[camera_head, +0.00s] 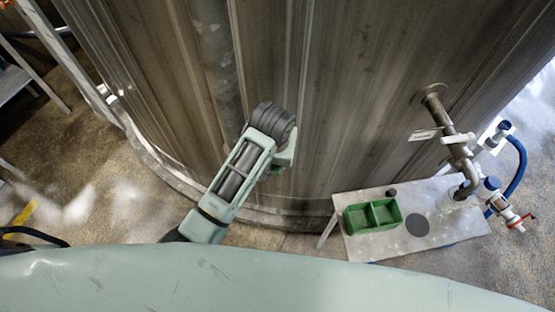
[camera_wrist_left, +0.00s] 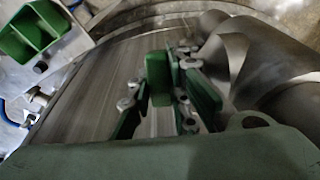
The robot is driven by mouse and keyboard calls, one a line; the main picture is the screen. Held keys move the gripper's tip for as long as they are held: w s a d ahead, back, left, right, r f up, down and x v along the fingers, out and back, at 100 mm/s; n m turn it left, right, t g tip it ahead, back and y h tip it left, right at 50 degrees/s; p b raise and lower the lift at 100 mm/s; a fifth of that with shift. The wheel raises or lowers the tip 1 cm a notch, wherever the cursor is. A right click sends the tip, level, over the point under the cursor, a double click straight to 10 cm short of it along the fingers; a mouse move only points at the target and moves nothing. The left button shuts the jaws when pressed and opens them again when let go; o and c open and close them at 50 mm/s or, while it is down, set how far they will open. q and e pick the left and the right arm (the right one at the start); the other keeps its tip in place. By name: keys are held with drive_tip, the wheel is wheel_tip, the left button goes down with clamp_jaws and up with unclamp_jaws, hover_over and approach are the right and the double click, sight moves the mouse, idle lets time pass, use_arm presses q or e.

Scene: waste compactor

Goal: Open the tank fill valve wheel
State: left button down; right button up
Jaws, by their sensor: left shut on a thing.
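My left gripper (camera_wrist_left: 165,88) is shut on a small green piece (camera_wrist_left: 157,80) that shows between its fingers in the left wrist view. I cannot tell what this piece is. In the head view my left arm reaches up to the tank wall (camera_head: 340,90), and its wrist hides most of the gripper. No tank fill valve wheel shows clearly. A red handle (camera_head: 519,221) sits on a white and blue valve fitting (camera_head: 500,205) at the far right, well away from the left gripper. My right gripper is not in view.
A metal side table (camera_head: 450,228) stands by the tank with a two-compartment green bin (camera_head: 373,216) on it. A metal pipe (camera_head: 452,135) comes from the tank above the table. A blue hose (camera_head: 520,165) curves at the right. A metal frame stands at the left.

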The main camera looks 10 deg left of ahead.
use_arm(q)
drive_tip(key=shift+s+t, duration=0.15)
drive_tip(key=shift+t, duration=1)
drive_tip(key=shift+s+t, duration=0.1)
drive_tip(key=shift+t, duration=1.05)
drive_tip(key=c, duration=1.6)
unclamp_jaws()
drive_tip(key=shift+c, duration=0.2)
drive_tip(key=v, duration=1.2)
drive_tip(key=shift+s, duration=0.2)
drive_tip(key=shift+a+f, duration=0.1)
drive_tip(key=shift+f, duration=0.05)
